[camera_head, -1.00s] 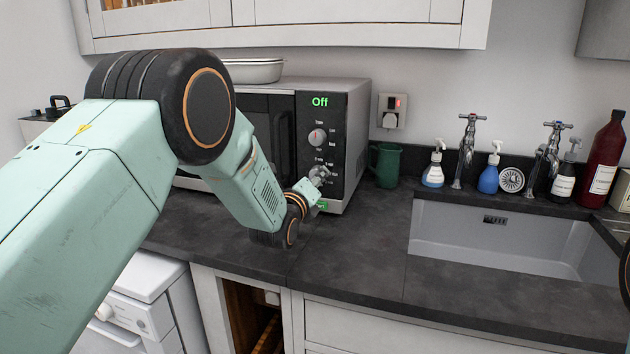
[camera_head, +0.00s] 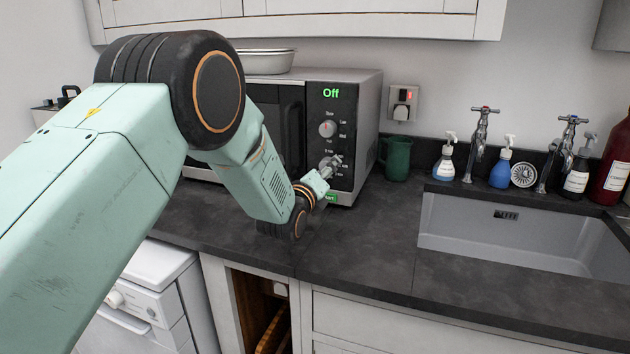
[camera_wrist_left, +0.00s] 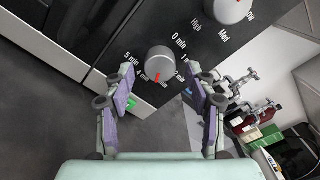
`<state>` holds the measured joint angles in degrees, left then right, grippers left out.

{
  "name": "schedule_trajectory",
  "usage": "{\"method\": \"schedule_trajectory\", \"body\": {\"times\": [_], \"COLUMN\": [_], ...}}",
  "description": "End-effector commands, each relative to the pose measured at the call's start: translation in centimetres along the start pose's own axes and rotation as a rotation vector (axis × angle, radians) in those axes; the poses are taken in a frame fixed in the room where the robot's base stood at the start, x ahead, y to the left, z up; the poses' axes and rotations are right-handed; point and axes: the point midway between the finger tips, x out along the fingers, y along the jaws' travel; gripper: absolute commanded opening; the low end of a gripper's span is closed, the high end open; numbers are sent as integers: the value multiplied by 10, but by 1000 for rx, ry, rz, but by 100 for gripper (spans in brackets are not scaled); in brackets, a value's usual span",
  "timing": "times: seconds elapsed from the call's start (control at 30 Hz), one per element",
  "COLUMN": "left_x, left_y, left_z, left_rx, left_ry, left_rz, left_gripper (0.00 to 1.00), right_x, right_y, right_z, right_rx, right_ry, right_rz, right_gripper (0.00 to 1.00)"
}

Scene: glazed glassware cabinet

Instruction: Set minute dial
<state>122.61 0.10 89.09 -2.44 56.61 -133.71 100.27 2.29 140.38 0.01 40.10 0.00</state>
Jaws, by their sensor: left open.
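The microwave (camera_head: 359,112) stands on the counter and its display reads Off. Its lower knob is the minute dial (camera_wrist_left: 160,61), grey and round, with minute labels around it. A red mark on the dial points toward the bottom of the left wrist view. My left gripper (camera_wrist_left: 162,80) is open, with one finger on each side of the dial in that view; I cannot tell whether they touch it. In the head view my left gripper (camera_head: 327,170) is at the lower knob and partly covers it. My right gripper is not in view.
An upper power knob (camera_head: 327,128) sits above the minute dial. A green start button (camera_head: 330,198) is below it. A green mug (camera_head: 397,158) stands right of the microwave, then soap bottles and a sink (camera_head: 470,222). The counter in front is clear.

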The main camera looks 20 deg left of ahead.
Motion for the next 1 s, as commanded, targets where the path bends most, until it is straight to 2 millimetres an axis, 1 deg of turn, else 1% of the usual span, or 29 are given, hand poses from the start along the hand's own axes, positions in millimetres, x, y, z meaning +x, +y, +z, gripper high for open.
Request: {"method": "schedule_trajectory", "body": {"times": [0.6, 0.8, 1.0], "left_x": [-91, -109, -113], "left_y": [-1, -2, -2], "left_z": [0, 1, 1], "left_rx": [0, 1, 1], "left_ry": [0, -2, -3], "left_rz": [1, -1, -2], "left_gripper": [56, 56, 56], "right_x": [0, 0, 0], "right_y": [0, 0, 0], "right_z": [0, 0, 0], "right_rx": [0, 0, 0], "right_ry": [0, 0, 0], "right_rz": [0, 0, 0], "right_gripper": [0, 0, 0]}}
